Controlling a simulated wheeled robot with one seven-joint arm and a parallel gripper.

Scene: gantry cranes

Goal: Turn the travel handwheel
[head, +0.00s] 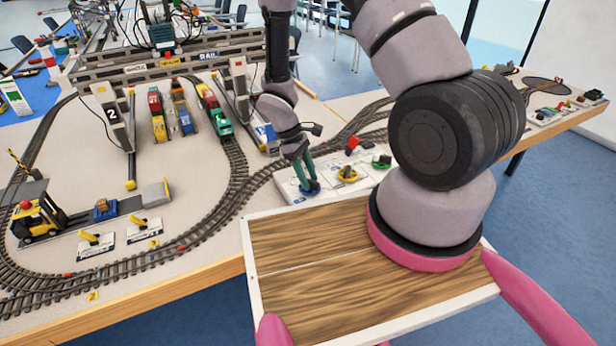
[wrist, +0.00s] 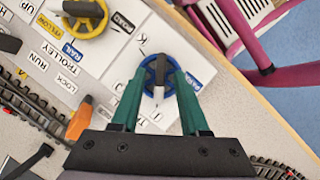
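A blue handwheel (head: 310,188) sits on the white control panel (head: 292,192) at the near table edge. In the wrist view the blue handwheel (wrist: 161,88) has a dark crossbar, and its label is partly hidden, so I cannot read its name. My gripper (head: 307,183) points down at it with green fingers. In the wrist view my gripper (wrist: 161,75) is open, its fingertips apart over the wheel's two sides; contact is unclear. A yellow handwheel (wrist: 85,18) stands beside the "TROLLEY" label, and a green handwheel (head: 381,162) lies farther right.
A small orange lever (wrist: 79,122) stands near the "RUN" and "LOCK" labels. Curved train track (head: 240,178) runs close left of the panel. The gantry crane (head: 170,62) and several toy wagons stand farther back.

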